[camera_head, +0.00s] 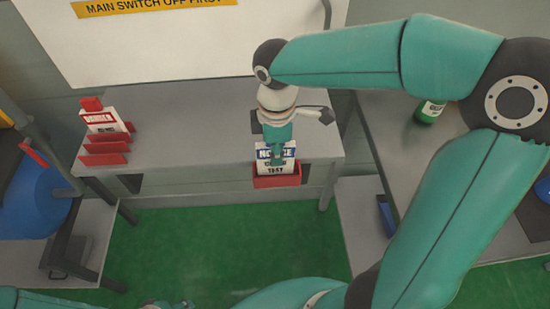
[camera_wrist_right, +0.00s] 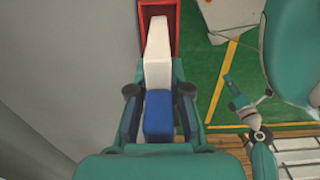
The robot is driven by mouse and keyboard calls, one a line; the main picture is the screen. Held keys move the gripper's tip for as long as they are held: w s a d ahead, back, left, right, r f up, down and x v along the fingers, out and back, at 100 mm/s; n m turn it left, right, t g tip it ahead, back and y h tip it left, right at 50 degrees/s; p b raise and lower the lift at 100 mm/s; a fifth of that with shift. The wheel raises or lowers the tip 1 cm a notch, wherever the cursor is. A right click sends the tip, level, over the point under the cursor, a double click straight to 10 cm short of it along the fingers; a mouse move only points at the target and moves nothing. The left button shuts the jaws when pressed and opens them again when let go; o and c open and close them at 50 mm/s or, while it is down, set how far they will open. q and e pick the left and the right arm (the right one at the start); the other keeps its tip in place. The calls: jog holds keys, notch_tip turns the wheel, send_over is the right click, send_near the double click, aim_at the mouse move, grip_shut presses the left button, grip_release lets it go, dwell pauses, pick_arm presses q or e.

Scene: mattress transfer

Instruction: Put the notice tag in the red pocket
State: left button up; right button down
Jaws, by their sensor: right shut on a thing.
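The notice tag (camera_head: 268,168), white with a blue header, is upright at the front edge of the grey table. My right gripper (camera_head: 276,155) is shut on its upper part from above. The red pocket (camera_head: 278,181) hangs at the table's front edge, and the tag's lower end overlaps its opening. In the right wrist view the tag (camera_wrist_right: 157,70) runs from between the fingers to inside the outline of the pocket (camera_wrist_right: 176,30). How deep it sits is hidden. My left gripper (camera_wrist_right: 245,105) shows small at the right of that view; its jaws are unclear.
A red rack (camera_head: 105,158) with a danger tag stands on the table's left part. A green bottle (camera_head: 429,111) stands on the right-hand table. A white board (camera_head: 170,40) is behind. The table (camera_head: 190,130) between rack and pocket is clear.

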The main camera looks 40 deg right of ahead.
jog(key=shift+f, duration=1.35)
jog(key=c, duration=1.5)
grip_release()
jog(key=shift+f, duration=0.15)
jog(key=shift+c, duration=0.2)
jog(key=o, duration=0.4)
jog(key=shift+o, duration=0.2)
jog(key=shift+w, duration=0.1)
jog(key=shift+r, duration=0.45)
notch_tip(320, 180, up, 12)
jog(key=shift+f+p, duration=0.25)
jog(key=shift+p, duration=0.2)
